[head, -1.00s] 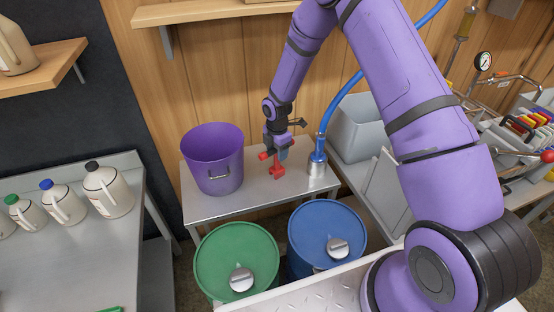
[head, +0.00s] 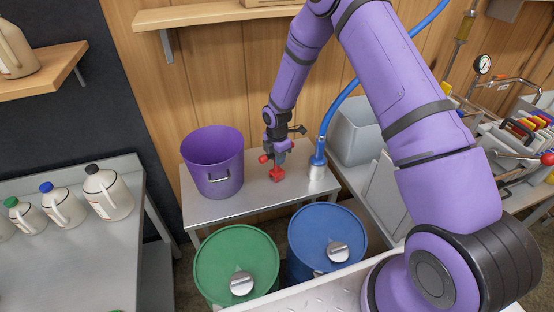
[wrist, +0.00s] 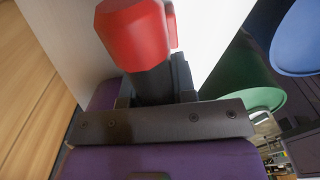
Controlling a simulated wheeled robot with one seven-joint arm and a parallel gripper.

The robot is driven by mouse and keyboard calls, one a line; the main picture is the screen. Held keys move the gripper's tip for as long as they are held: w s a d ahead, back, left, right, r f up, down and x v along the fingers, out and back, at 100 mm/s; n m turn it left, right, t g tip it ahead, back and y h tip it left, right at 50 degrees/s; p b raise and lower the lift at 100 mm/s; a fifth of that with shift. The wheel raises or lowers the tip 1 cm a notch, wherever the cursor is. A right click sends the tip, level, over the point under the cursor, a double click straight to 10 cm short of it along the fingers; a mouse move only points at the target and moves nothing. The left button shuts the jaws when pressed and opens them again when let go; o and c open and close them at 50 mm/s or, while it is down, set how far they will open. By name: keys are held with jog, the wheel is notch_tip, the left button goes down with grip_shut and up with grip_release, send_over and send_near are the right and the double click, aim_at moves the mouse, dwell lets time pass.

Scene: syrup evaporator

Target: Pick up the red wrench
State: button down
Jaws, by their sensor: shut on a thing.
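The red wrench (head: 277,174) is at the small metal table, between the purple bucket and the blue hose's fitting. My gripper (head: 279,158) points down from above and is shut on it. The jaws hide part of the wrench. I cannot tell whether its lower end touches the tabletop.
The purple bucket (head: 214,163) stands left on the metal table (head: 210,208). The blue hose's metal fitting (head: 317,170) is close on the right. A grey bin (head: 354,132) stands beyond it. Green (head: 236,262) and blue (head: 327,240) drums stand in front.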

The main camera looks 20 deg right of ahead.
jog(key=shift+r, duration=0.55)
notch_tip(320, 180, up, 2)
jog(key=shift+r, duration=0.15)
jog(key=s+d, duration=0.3)
jog(key=s, duration=0.4)
jog(key=s+d+r, duration=0.1)
jog(key=s+d, duration=0.3)
jog(key=s, duration=0.3)
jog(key=shift+d+r, duration=0.25)
jog(key=shift+d, duration=0.05)
